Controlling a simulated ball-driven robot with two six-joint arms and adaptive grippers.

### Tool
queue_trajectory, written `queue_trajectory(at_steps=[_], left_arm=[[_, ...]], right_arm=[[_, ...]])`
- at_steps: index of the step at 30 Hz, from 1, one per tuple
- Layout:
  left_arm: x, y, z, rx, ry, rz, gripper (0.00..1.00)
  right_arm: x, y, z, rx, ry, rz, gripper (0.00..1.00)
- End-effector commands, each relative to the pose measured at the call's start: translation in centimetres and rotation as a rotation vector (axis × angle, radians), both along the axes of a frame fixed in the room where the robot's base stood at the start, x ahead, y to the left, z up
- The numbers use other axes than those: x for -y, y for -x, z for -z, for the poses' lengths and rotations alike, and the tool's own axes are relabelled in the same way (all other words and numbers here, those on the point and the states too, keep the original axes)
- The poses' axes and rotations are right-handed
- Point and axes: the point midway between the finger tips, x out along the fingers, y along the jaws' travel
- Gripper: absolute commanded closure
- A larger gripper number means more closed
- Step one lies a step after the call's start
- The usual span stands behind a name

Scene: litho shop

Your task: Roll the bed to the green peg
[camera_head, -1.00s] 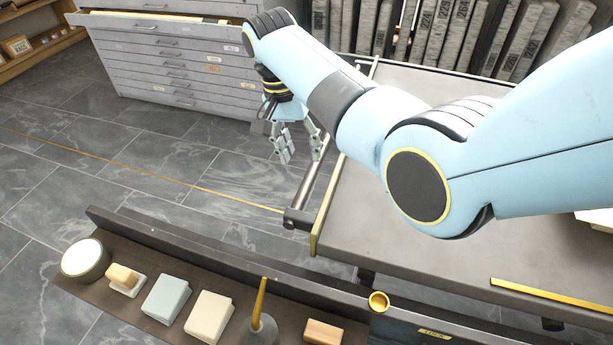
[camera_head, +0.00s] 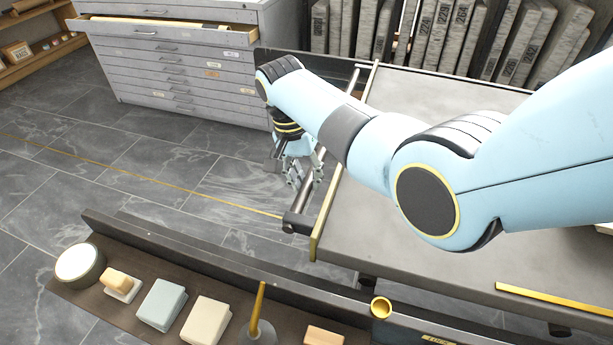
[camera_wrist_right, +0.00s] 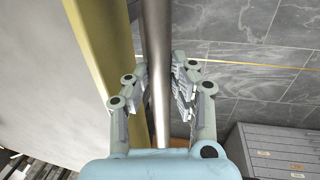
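The bed (camera_head: 400,240) is a flat grey slab with a brass strip along its left end, filling the right of the head view. A steel bar handle (camera_head: 303,203) runs along that end, just outside the strip. My right gripper (camera_head: 305,178) reaches down over the bar. In the right wrist view, its fingers (camera_wrist_right: 161,78) stand open on either side of the bar (camera_wrist_right: 157,40), with a gap showing on the right side. The brass strip (camera_wrist_right: 98,60) is left of the fingers there. No green peg shows. My left gripper is out of view.
A dark rail and shelf (camera_head: 215,265) run along the front with a round tin (camera_head: 79,264), blocks and a brass cup (camera_head: 381,306). A grey drawer cabinet (camera_head: 180,60) and upright stone slabs (camera_head: 430,35) stand behind. The tiled floor left of the bed is clear.

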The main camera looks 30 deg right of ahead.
Motion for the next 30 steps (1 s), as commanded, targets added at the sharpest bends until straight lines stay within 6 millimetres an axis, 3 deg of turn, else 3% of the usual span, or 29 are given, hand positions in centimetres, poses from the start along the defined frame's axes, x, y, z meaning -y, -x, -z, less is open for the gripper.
queue_trajectory(at_steps=[1,3,15,20,30], left_arm=[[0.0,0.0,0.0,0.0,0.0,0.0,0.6],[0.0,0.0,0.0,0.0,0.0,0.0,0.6],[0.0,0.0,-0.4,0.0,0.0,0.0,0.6],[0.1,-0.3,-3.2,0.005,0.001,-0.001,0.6],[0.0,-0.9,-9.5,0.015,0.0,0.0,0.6]], right_arm=[[0.0,0.0,0.0,0.0,0.0,0.0,0.91],[0.0,0.0,0.0,0.0,0.0,0.0,1.0],[0.2,0.3,-0.2,-0.001,0.001,0.0,1.0],[2.0,2.1,-0.7,-0.009,0.005,0.001,1.0],[7.2,8.0,-0.6,-0.016,0.011,0.002,1.0]])
